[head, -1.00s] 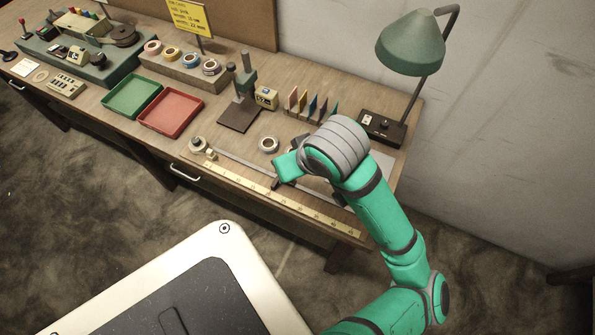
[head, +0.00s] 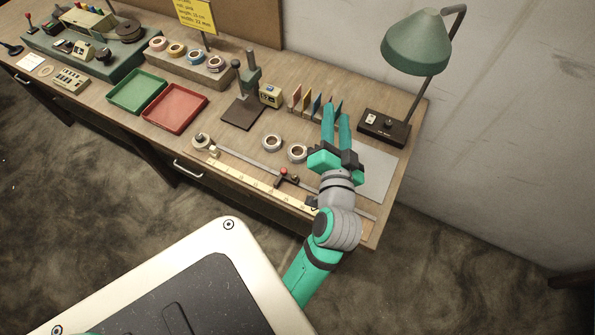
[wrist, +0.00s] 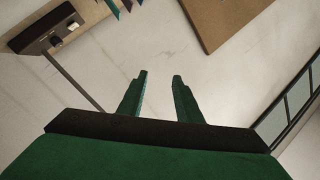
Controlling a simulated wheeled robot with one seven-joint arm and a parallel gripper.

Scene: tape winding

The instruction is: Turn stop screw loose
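The stop screw, a small red knob (head: 283,171), sits on a dark stop block (head: 290,181) on the metal rail along the bench's front edge. In the head view it is uncovered, left of my arm. My gripper (head: 335,112) is up and to the right of the stop, apart from it, its fingers pointing toward the back wall. In the wrist view my gripper (wrist: 160,75) is open, with an empty gap between the two green fingers. The stop and screw do not show in the wrist view.
A yellow ruler (head: 237,178) runs along the front edge. Tape rolls (head: 272,143) lie behind the rail. Upright coloured cards (head: 305,99) and a green lamp (head: 416,42) stand near my gripper. A red tray (head: 175,108) is at left.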

